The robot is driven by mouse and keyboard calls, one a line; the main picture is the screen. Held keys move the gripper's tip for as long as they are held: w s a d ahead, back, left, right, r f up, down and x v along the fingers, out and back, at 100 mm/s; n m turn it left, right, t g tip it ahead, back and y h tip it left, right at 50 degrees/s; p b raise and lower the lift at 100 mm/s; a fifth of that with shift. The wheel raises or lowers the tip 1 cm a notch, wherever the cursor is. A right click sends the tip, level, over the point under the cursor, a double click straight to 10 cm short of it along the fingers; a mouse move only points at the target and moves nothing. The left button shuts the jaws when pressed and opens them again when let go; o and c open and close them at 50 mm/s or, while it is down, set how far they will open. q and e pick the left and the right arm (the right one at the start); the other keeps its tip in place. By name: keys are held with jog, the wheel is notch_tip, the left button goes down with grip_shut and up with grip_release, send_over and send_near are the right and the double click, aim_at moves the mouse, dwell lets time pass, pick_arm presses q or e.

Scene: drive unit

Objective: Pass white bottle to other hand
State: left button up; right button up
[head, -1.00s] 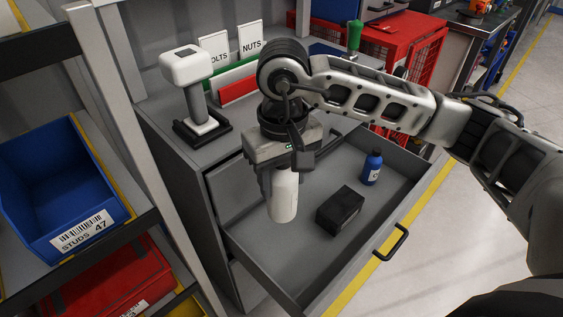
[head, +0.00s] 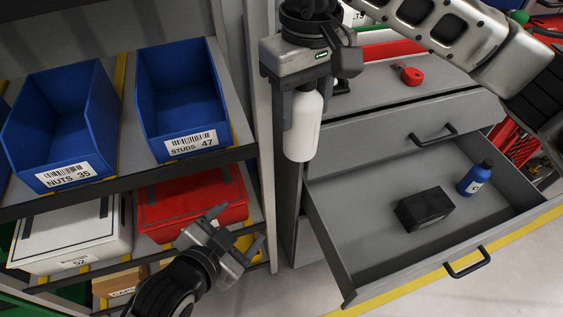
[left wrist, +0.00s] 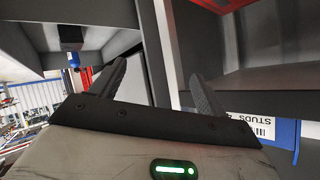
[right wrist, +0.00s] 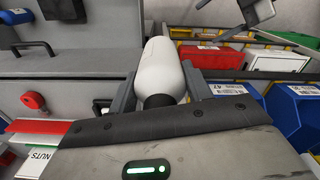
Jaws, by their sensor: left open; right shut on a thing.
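The white bottle (head: 302,128) hangs in my right gripper (head: 303,95), which is shut on its upper part. It is held above the left side of the open drawer. In the right wrist view the bottle (right wrist: 160,65) lies between the two fingers, its dark neck toward the palm. My left gripper (head: 243,238) is open and empty, lower and to the left of the bottle, in front of the shelf. Its two spread fingers (left wrist: 158,85) show nothing between them in the left wrist view. The left gripper also shows at the top of the right wrist view (right wrist: 238,28).
The open drawer (head: 350,245) holds a black box (head: 425,208) and a blue bottle (head: 476,177). Blue bins (head: 65,120) and a red box (head: 190,205) fill the shelf rack at left. A red tape measure (head: 408,73) lies on the cabinet top.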

pick_arm(q)
jog(key=w+d+r+m+t+h, duration=0.15)
jog(key=d+r+m, duration=0.6)
jog(key=m, duration=0.75)
jog(key=m+t+h, duration=0.2)
jog(key=m+t, duration=0.2)
jog(key=m, duration=1.3)
send_near(300, 138)
jog(key=w, duration=0.1)
jog(key=x, duration=1.2)
jog(key=shift+d+f, duration=0.1)
jog(key=shift+f, duration=0.05)
jog(key=shift+s, duration=0.1)
jog(key=c, duration=1.2)
jog(key=shift+d, duration=0.1)
jog(key=shift+c, duration=0.3)
pick_arm(e)
jog(key=o, duration=0.8)
jog(key=shift+c, duration=0.2)
jog(key=o, duration=0.5)
